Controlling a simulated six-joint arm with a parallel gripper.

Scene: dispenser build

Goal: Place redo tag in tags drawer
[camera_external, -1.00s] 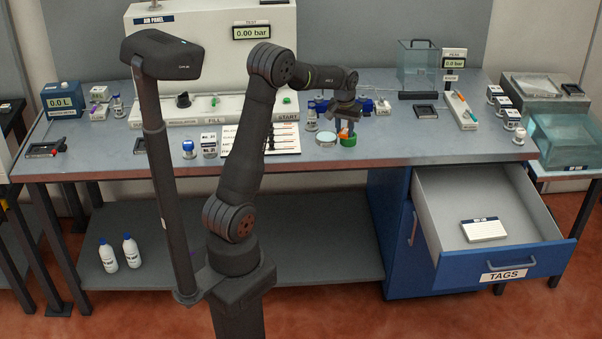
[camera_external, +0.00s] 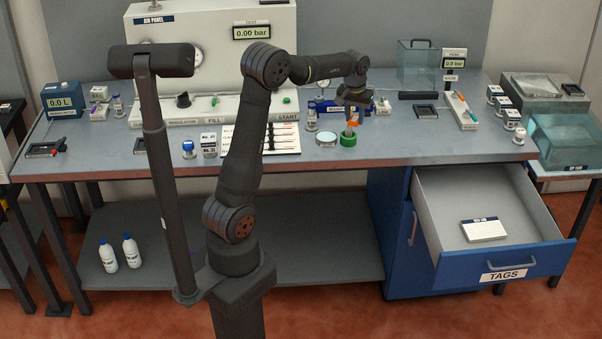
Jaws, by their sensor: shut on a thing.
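My gripper (camera_external: 352,112) is shut on a small orange piece (camera_external: 352,123), which appears to be the redo tag; any writing on it is too small to read. The blue tags drawer (camera_external: 455,270), labelled TAGS, is pulled open at the lower right. A white card or pad (camera_external: 484,229) with a dark heading lies inside it.
The bench's front edge (camera_external: 400,163) lies between my gripper and the drawer. Most of the drawer floor is bare.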

